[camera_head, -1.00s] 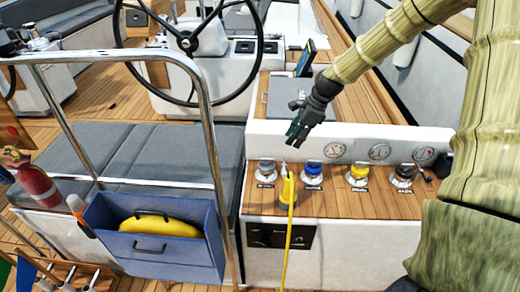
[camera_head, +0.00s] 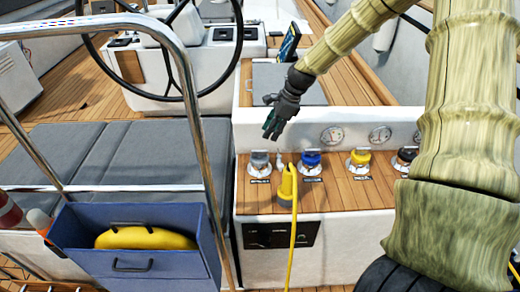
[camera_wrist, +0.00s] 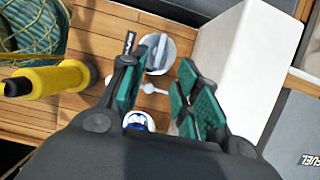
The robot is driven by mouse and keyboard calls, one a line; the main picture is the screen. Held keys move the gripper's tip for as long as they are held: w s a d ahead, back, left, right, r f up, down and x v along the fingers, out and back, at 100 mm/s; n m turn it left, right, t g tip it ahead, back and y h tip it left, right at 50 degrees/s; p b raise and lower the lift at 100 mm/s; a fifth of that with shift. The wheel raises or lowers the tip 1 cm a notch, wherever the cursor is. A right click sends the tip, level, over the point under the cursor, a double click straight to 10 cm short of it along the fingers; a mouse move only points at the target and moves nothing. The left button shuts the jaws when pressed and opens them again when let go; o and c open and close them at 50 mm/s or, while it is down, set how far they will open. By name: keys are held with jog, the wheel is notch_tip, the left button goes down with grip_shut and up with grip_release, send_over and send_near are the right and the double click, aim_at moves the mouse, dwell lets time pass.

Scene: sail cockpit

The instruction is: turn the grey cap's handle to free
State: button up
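The grey cap (camera_head: 259,162) sits at the left end of the row of caps on the wooden console top. In the wrist view the grey cap (camera_wrist: 160,52) shows beyond the fingertips, with a raised bar handle across it, roughly upright in the picture. My gripper (camera_head: 271,128) is above the console, over and slightly right of the grey cap. In the wrist view my gripper (camera_wrist: 155,90) is open, its green-padded fingers apart with nothing between them. It is not touching the cap.
A blue cap (camera_head: 311,162), yellow cap (camera_head: 359,162) and black cap (camera_head: 405,158) stand to the right. A yellow plug with a cord (camera_head: 286,187) stands just in front. A white wall with gauges (camera_head: 332,135) rises behind. A small white fitting (camera_wrist: 152,88) lies near the grey cap.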

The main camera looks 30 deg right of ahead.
aim_at(260, 151)
jog(key=shift+p+x, duration=0.65)
jog(key=shift+x, duration=4.25)
jog(key=shift+d, duration=0.1)
grip_shut()
